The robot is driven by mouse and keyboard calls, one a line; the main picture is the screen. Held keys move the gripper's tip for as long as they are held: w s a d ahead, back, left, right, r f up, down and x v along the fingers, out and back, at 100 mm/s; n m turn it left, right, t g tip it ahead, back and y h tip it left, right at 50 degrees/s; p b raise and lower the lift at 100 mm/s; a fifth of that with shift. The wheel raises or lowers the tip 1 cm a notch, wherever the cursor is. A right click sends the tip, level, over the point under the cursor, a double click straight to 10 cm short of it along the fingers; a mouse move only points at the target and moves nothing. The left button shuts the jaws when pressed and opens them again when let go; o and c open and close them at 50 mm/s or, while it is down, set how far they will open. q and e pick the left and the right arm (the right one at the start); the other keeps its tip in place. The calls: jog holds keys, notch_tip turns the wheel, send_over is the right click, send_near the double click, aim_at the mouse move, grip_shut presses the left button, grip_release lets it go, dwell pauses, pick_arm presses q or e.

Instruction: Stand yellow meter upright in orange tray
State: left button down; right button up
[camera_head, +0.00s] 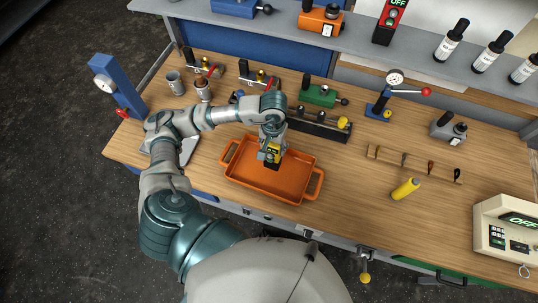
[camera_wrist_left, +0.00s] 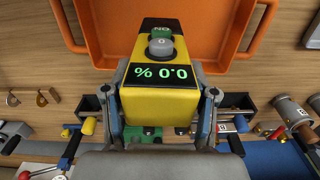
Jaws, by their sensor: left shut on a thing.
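The yellow meter (camera_wrist_left: 158,90) has a black end with a grey and a green button, and a green display reading 0.0 %. It also shows small in the head view (camera_head: 274,153). My left gripper (camera_head: 269,149) is shut on the meter, one finger on each side in the left wrist view (camera_wrist_left: 160,100). The orange tray (camera_head: 297,190) lies on the bench, with the gripper and meter over its inside, near the back wall. I cannot tell whether the meter touches the tray floor. My right gripper is not in view.
Behind the tray stand a dark rack (camera_head: 318,127) and a green device (camera_head: 318,95). A yellow cylinder (camera_head: 405,188) and a wooden tool strip (camera_head: 413,165) lie to the right. The bench between tray and cylinder is clear. A grey shelf (camera_head: 270,32) runs along the back.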

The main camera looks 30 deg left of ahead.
pick_arm(q)
jog(key=shift+a+f, duration=0.2)
jog(key=shift+f, duration=0.3)
jog(key=shift+a+f, duration=0.2)
jog(key=shift+f, duration=0.25)
jog(key=f, duration=0.3)
jog(key=shift+a+f, duration=0.15)
jog(key=shift+a, duration=0.05)
jog(key=shift+d+f, duration=0.1)
jog(key=shift+f, duration=0.05)
jog(key=shift+d, duration=0.3)
jog(key=shift+c, duration=1.6)
grip_release()
jog(key=shift+d, duration=0.1)
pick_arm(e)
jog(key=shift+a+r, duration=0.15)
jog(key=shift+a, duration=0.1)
pick_arm(q)
jog(key=shift+a, duration=0.25)
jog(key=shift+a, duration=0.1)
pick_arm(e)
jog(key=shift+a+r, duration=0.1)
